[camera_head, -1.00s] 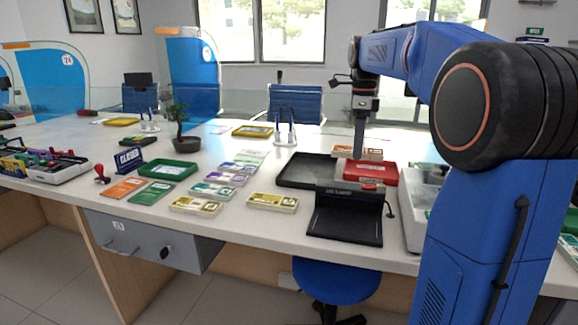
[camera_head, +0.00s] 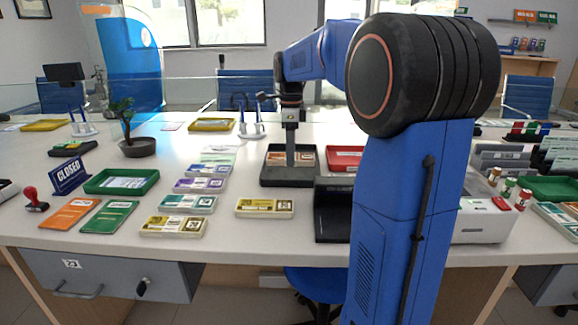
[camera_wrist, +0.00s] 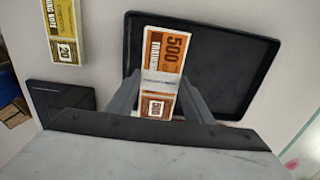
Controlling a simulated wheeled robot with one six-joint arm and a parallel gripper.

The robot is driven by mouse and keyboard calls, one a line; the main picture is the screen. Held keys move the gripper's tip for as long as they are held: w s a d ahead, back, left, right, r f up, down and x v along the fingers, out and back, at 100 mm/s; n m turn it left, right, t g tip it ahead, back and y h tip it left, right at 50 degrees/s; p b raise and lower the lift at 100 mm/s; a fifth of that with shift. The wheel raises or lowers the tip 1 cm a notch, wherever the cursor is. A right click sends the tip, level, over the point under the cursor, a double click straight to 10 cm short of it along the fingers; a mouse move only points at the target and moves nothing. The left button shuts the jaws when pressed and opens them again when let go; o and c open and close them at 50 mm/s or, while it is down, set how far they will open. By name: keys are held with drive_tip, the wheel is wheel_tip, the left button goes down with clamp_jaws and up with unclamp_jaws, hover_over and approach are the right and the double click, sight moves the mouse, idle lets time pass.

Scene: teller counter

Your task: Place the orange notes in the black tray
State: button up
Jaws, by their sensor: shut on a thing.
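The orange notes (camera_head: 305,158) are a banded bundle, marked 500 in the wrist view (camera_wrist: 168,48). My gripper (camera_head: 291,161) is shut on the bundle, with a finger on each side of it (camera_wrist: 158,90). The black tray (camera_head: 288,181) is on the counter behind the black note device. It also shows in the wrist view (camera_wrist: 235,65). The bundle is over or inside the tray, within its outline in the head view. I cannot tell whether it touches the tray floor. The near end of the bundle is partly hidden by my gripper.
A red tray (camera_head: 345,152) is close on the right. The black device (camera_head: 333,225) stands in front, partly behind my arm. A yellow note bundle (camera_head: 264,208) lies to the front left. Other bundles and a green tray (camera_head: 146,181) are farther left.

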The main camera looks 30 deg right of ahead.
sight(291, 176)
drive_tip(key=shift+f, duration=2.35)
drive_tip(key=shift+f, duration=0.1)
drive_tip(key=o, duration=1.2)
wheel_tip(291, 176, up, 12)
drive_tip(key=shift+r, duration=0.1)
drive_tip(key=shift+s, duration=0.1)
